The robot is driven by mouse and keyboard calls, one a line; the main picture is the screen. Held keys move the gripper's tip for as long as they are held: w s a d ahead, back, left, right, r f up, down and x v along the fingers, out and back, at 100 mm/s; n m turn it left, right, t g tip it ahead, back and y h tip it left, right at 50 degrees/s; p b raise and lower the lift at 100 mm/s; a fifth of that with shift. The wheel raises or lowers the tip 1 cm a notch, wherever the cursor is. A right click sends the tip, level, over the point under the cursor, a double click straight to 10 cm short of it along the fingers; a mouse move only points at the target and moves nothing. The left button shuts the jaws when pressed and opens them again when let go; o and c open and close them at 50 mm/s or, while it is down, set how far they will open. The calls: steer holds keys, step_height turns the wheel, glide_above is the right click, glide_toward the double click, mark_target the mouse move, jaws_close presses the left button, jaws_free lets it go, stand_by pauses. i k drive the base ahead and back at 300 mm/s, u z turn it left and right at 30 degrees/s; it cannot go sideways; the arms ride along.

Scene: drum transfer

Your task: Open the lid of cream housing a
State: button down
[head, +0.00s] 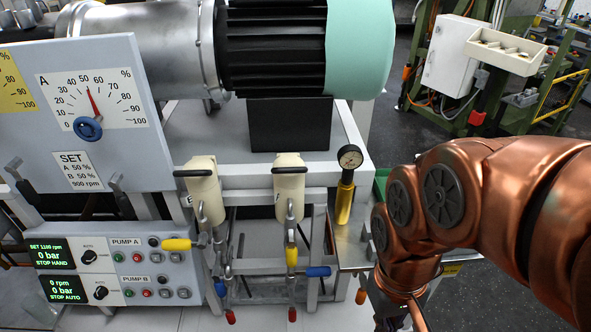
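Two cream housings stand side by side at the middle of the head view, a left one (205,192) and a right one (290,192). Each has a black bar across its upper part, and both lids look shut. I cannot read a letter that tells which is housing a. Pipes with valve levers run below both. My copper arm comes in from the right, and my gripper (402,312) is at the bottom edge, right of and below both housings, apart from them. Its fingertips are cut off or hidden, so its opening does not show.
A gauge on a yellow stem (345,190) stands between the right housing and my arm. Yellow (177,245) and blue (318,271) levers stick out below the housings. A dial panel (90,110) and pump controls (130,270) are at left. A motor (275,45) is above.

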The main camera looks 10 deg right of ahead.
mark_target(288, 171)
steer(key=z, duration=1.35)
steer(key=k, duration=0.95)
steer(key=u, duration=2.4)
